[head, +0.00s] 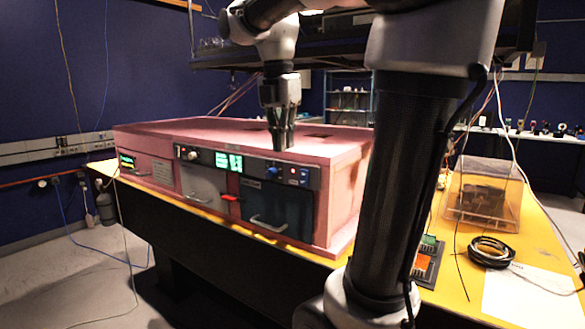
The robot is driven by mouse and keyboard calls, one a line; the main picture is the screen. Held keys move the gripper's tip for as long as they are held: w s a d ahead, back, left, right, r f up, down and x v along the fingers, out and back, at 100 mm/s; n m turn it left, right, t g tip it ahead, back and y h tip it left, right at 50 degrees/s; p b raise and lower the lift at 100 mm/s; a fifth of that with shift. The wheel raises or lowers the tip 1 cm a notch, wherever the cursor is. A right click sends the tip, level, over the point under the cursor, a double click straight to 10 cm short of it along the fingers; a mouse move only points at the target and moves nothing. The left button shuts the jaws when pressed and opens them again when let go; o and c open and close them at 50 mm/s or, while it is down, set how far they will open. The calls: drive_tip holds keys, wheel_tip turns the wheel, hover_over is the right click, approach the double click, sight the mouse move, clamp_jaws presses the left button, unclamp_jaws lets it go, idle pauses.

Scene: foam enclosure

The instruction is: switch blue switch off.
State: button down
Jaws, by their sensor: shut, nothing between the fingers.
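A pink foam enclosure (150,129) stands on the yellow table, with control panels and drawers along its front. On the right control panel a small blue knob-like part (272,170) shows just below and left of my gripper. A smaller blue spot (304,181) sits further right on that panel, under a red one. I cannot tell which of these is the blue switch, or its position. My gripper (281,149) points down, shut and empty, at the enclosure's front top edge above the right panel. I cannot tell whether it touches the foam.
Below the panels are a grey drawer (203,187) and a dark drawer (277,207) with handles. A red part (231,198) sticks out between them. A clear box (484,193) and a coiled black cable (491,252) lie on the table at right.

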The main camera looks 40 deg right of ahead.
sight(304, 178)
drive_tip(key=shift+w+d+f, duration=0.25)
drive_tip(key=shift+d+f, duration=0.55)
drive_tip(key=shift+f, duration=0.95)
drive_tip(key=shift+w+d+f, duration=0.2)
drive_tip(key=shift+d+f, duration=0.6)
drive_tip(key=shift+f, duration=0.9)
drive_tip(key=shift+w+d+f, duration=0.25)
drive_tip(key=shift+d+f, duration=0.55)
drive_tip(key=shift+f, duration=0.95)
drive_tip(key=shift+d+f+h, duration=0.2)
drive_tip(key=shift+d+h, duration=0.1)
drive_tip(key=shift+h, duration=0.2)
drive_tip(key=shift+w+r, duration=0.1)
drive_tip(key=shift+r, duration=0.75)
drive_tip(key=shift+a, duration=0.15)
